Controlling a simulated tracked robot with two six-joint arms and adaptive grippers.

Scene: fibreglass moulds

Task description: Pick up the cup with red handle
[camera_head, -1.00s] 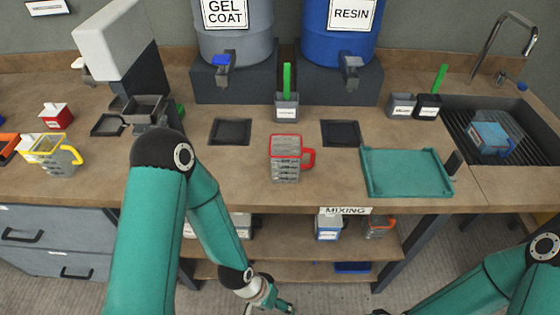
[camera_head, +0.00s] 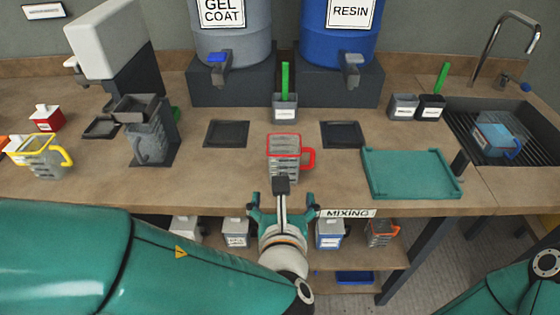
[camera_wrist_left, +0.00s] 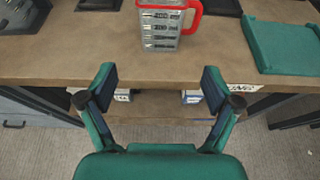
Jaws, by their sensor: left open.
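The cup with the red handle (camera_head: 284,152) stands upright on the bench near its front edge. It is clear, with a red rim and grey markings, and its handle points right. My left gripper (camera_head: 283,205) is open and empty, just in front of the bench edge and lined up with the cup. In the left wrist view the cup (camera_wrist_left: 162,27) is beyond the open fingers (camera_wrist_left: 160,88), apart from them. My right gripper is not in view; only part of my right arm shows at the lower right.
A teal tray (camera_head: 411,172) lies right of the cup. A yellow-handled cup (camera_head: 40,155) stands at the left, a blue-handled cup (camera_head: 494,137) in the sink. Dark square pads (camera_head: 227,134) lie behind. A shelf (camera_head: 375,256) with containers is under the bench.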

